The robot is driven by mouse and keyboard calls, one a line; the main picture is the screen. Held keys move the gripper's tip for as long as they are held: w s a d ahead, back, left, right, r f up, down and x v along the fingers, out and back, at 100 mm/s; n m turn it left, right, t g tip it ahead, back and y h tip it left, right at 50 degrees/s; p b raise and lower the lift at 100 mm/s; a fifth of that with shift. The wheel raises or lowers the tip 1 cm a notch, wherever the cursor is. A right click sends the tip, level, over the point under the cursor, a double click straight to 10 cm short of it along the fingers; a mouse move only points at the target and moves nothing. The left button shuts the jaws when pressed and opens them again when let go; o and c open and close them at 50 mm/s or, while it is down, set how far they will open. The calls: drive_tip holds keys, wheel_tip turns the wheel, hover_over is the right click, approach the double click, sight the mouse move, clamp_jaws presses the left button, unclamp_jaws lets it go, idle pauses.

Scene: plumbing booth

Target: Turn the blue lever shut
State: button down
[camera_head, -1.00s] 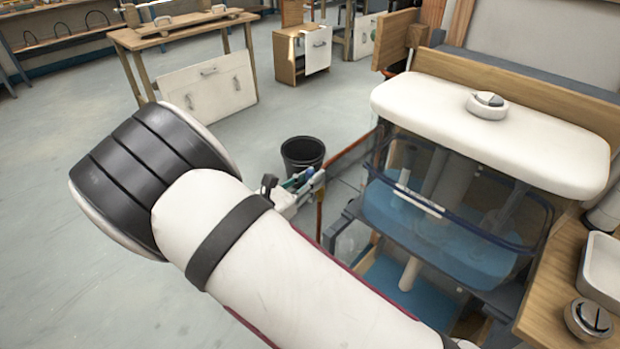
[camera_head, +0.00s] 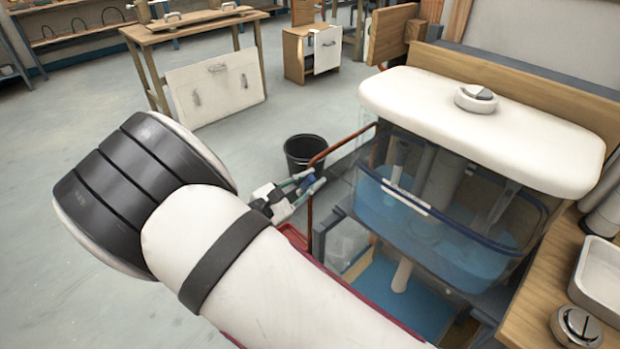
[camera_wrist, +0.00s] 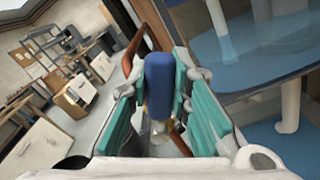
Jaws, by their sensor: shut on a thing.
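The blue lever (camera_wrist: 158,85) stands out in the middle of the wrist view as a rounded dark-blue handle. My gripper (camera_wrist: 159,104) has its teal-padded fingers on both sides of the lever and is shut on it. In the head view my gripper (camera_head: 293,192) is small, beyond my forearm, beside a copper pipe (camera_head: 340,144) left of the clear tank. Only a sliver of the lever shows there between the fingers. The valve body under the lever is mostly hidden by the fingers.
The clear water tank (camera_head: 440,215) with a white lid (camera_head: 480,130) stands close to the right of my gripper. A black bucket (camera_head: 304,152) is on the floor behind it. A wooden counter (camera_head: 545,295) is at the right. Open floor lies at the left.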

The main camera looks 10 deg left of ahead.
wheel_tip(320, 180, down, 7)
drive_tip(key=s+d+m+b, duration=0.2)
drive_tip(key=m+b, duration=0.3)
drive_tip(key=m, duration=0.7)
drive_tip(key=shift+s+d+r, duration=0.2)
drive_tip(key=shift+d, duration=0.25)
drive_tip(key=c, duration=1.4)
unclamp_jaws()
drive_tip(key=shift+c, duration=0.2)
drive_tip(key=v, duration=1.2)
